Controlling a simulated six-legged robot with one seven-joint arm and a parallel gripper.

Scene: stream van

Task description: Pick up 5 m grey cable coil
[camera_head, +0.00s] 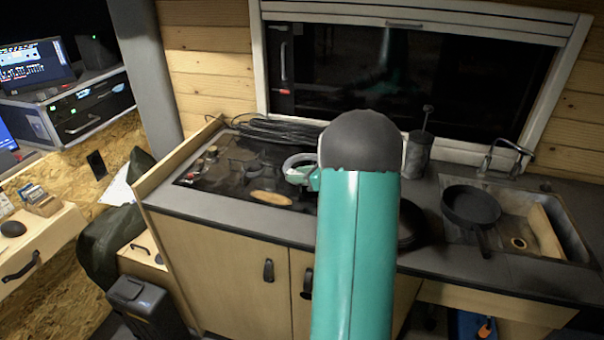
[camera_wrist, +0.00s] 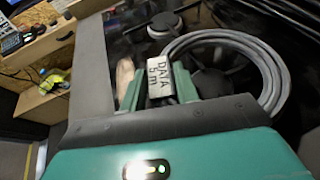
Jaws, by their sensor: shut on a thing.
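The grey cable coil (camera_wrist: 274,75) shows in the wrist view as a loop of several turns, with a white label reading "DATA 5 m". My gripper (camera_wrist: 158,85) is shut on the coil at its label, with a teal finger on each side. In the head view the coil (camera_head: 297,160) is a small pale arc over the stove, and my teal gripper (camera_head: 303,178) is mostly hidden behind my arm. I cannot tell whether the coil is clear of the stove.
The black stove top (camera_head: 228,178) lies below, with a wooden oval item (camera_head: 270,198) on it. A bundle of black cable (camera_head: 280,131) lies behind by the window. A dark cylindrical pot (camera_head: 418,154) stands behind my arm.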

